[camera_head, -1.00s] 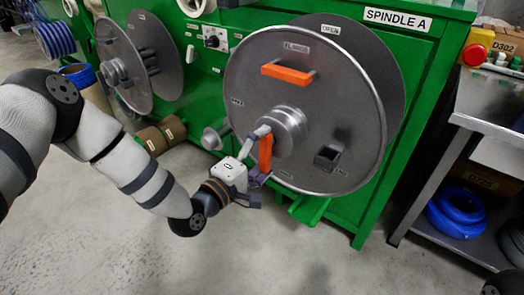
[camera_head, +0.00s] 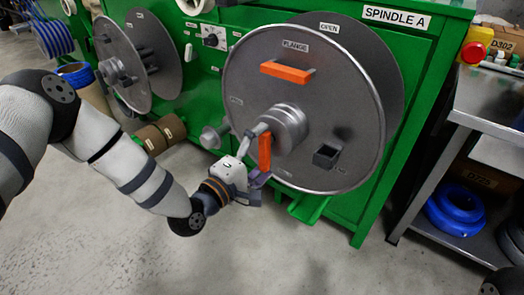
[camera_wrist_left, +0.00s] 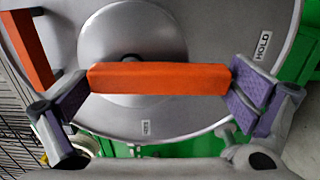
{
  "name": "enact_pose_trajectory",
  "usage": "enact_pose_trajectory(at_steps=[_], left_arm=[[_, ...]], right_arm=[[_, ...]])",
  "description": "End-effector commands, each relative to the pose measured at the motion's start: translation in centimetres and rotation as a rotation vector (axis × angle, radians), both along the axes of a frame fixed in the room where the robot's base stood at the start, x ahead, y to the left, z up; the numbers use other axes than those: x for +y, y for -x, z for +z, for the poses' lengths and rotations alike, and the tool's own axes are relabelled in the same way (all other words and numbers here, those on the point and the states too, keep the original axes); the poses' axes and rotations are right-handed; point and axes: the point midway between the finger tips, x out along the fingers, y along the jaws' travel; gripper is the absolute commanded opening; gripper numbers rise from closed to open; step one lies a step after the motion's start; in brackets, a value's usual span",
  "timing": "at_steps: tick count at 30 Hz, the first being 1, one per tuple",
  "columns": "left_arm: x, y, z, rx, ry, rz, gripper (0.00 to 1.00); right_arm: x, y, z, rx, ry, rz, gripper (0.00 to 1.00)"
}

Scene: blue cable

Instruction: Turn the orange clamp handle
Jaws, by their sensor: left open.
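The orange clamp handle (camera_head: 265,152) hangs down from a grey crank arm at the hub (camera_head: 289,128) of the large grey reel flange (camera_head: 345,85). My left gripper (camera_head: 262,180) is at the lower end of the handle in the head view. In the left wrist view, the handle (camera_wrist_left: 158,79) lies crosswise between the open purple-padded fingers of my left gripper (camera_wrist_left: 156,84). The right end of the handle is close to the right pad; I cannot tell if they touch. My right gripper does not show.
A second orange handle (camera_head: 287,72) sits higher on the flange, with a dark square block (camera_head: 326,156) at lower right. The green machine (camera_head: 420,75) stands behind. A metal bench (camera_head: 490,95) with blue coils (camera_head: 455,212) is at right. The floor in front is clear.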

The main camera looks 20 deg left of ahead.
Motion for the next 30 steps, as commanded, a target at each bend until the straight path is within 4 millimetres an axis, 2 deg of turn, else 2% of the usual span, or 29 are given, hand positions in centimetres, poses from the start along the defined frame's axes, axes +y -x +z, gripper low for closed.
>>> enact_pose_trajectory(at_steps=[4, 12, 16, 21, 30], left_arm=[[0.6, 1.4, -0.1, 0.002, 0.0, 0.001, 1.0], [3.1, 8.2, -0.1, 0.004, 0.002, 0.001, 1.0], [3.8, 10.3, 0.0, 0.002, 0.002, 0.001, 1.0], [4.1, 11.3, 0.0, 0.0, 0.001, 0.0, 1.0], [4.1, 11.3, 0.0, 0.0, 0.0, -0.001, 1.0]], right_arm=[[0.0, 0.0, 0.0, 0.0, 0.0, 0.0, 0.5], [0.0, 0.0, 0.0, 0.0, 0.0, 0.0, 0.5], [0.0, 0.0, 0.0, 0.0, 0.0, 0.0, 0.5], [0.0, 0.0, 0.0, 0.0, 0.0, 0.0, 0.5], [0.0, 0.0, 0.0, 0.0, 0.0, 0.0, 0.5]])
